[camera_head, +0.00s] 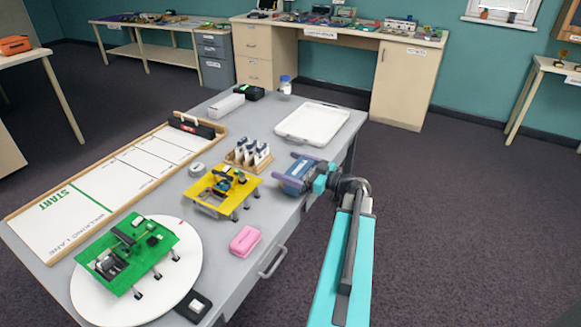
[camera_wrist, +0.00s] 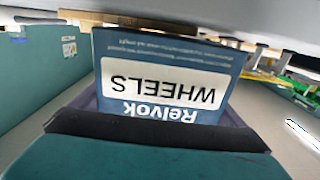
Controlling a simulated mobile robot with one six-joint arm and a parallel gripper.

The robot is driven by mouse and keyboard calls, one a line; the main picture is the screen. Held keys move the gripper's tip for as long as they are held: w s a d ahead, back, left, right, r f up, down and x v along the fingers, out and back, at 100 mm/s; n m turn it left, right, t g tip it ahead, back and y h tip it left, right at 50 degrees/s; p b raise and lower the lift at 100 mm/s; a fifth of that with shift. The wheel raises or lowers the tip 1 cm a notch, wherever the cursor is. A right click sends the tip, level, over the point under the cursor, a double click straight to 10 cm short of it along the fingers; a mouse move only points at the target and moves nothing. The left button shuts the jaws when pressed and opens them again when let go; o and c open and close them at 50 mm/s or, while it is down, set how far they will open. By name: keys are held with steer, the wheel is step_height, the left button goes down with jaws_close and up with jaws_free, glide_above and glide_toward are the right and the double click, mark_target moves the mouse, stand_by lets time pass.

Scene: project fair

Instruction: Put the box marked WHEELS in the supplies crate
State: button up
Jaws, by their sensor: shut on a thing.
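The box marked WHEELS (camera_wrist: 165,85) is blue with a white label. In the wrist view it fills the middle, its lettering upside down. In the head view the blue box (camera_head: 297,172) is held between the purple fingers of my gripper (camera_head: 300,173), by the right edge of the grey table. My gripper is shut on it. I cannot tell how high it is above the tabletop. I cannot make out a supplies crate in either view.
The grey table (camera_head: 265,215) holds a white tray (camera_head: 312,122), a wooden rack (camera_head: 250,155) of small bottles, a yellow walker (camera_head: 222,188), a green walker (camera_head: 125,252) on a white disc, a pink block (camera_head: 245,241) and a lane board (camera_head: 105,180). Open floor lies right.

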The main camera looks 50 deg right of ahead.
mark_target(307, 172)
steer(key=o, duration=0.8)
steer(key=shift+f, duration=0.1)
steer(key=shift+o, duration=0.2)
steer(key=v, duration=1.2)
